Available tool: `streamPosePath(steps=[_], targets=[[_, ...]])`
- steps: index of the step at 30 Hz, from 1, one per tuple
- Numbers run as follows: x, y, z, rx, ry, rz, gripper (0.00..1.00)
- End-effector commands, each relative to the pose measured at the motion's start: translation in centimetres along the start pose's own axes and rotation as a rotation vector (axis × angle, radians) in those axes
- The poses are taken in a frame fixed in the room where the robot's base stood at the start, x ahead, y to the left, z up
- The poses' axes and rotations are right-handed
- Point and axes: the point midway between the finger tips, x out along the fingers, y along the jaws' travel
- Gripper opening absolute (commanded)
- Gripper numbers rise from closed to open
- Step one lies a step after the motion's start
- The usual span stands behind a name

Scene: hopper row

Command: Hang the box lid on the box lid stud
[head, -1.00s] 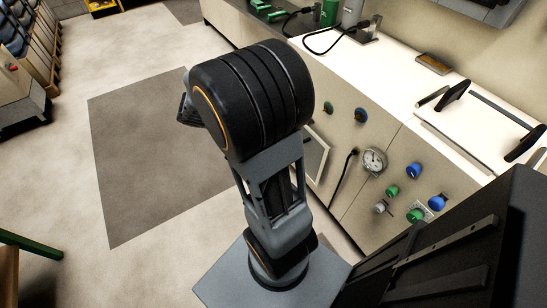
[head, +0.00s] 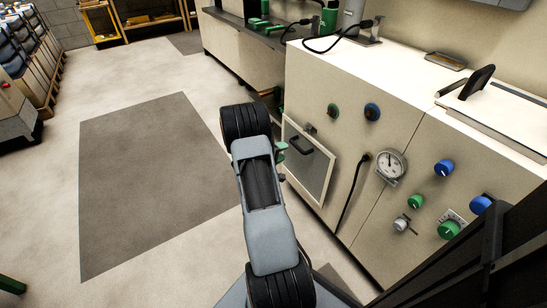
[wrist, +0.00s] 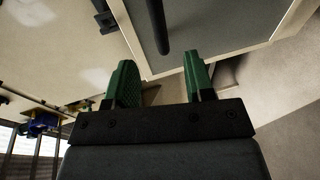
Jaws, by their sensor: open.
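A pale-framed grey panel with a dark bar handle (head: 322,177) is at the cabinet front in the head view; it looks like the box lid. It also shows at the top of the wrist view (wrist: 202,28), partly cut off. A small dark fitting (head: 310,128) sits at its upper edge; it may be the stud, but I cannot be sure. My gripper (wrist: 158,72) has two green fingers, apart and with nothing seen held between them, pointing toward the panel's edge.
The cabinet front (head: 350,135) carries a round gauge (head: 390,166), a hanging black cable and several blue and green knobs close to the panel's right. The worktop (head: 400,72) is above. Open floor with a dark mat (head: 150,175) lies to the left.

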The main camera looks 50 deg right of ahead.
Motion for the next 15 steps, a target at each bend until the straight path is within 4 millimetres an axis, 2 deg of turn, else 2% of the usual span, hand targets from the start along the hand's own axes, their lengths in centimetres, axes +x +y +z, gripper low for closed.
streamPosePath(steps=[1, 6, 15], targets=[[1.1, -0.2, 0.2, 0.001, -0.005, 0.000, 0.49], [4.1, -0.2, 0.1, 0.001, -0.004, 0.000, 0.49], [7.8, -0.1, 0.0, 0.000, -0.001, 0.000, 0.49]])
